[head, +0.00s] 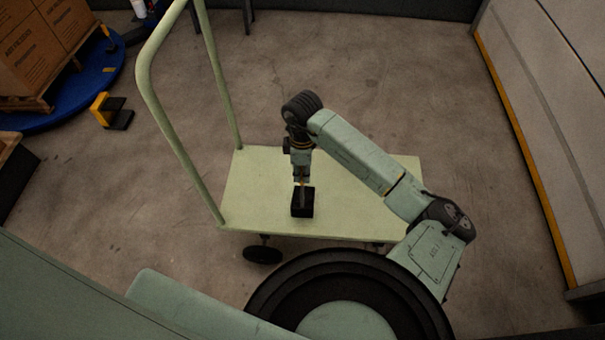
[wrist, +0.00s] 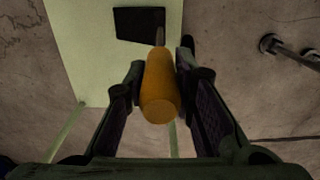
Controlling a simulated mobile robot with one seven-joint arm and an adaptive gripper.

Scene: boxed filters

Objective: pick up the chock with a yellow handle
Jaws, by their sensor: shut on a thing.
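The chock (head: 302,204) is a black block at the front left part of the pale green cart bed in the head view. In the wrist view its black body (wrist: 138,24) shows beyond its yellow handle (wrist: 162,90), which points towards the camera. My gripper (head: 300,180) is directly above the block. Its fingers (wrist: 163,75) are shut on the handle, one on each side. In the head view the gripper mostly hides the handle. I cannot tell whether the block touches the bed or is slightly above it.
The cart (head: 370,180) has a tall tube handle (head: 170,130) at its left. A second yellow and black chock-like piece (head: 112,112) lies on the floor at left, near boxes (head: 40,50) on a blue round base (head: 85,90). A pale panel with a yellow edge (head: 530,150) stands at right.

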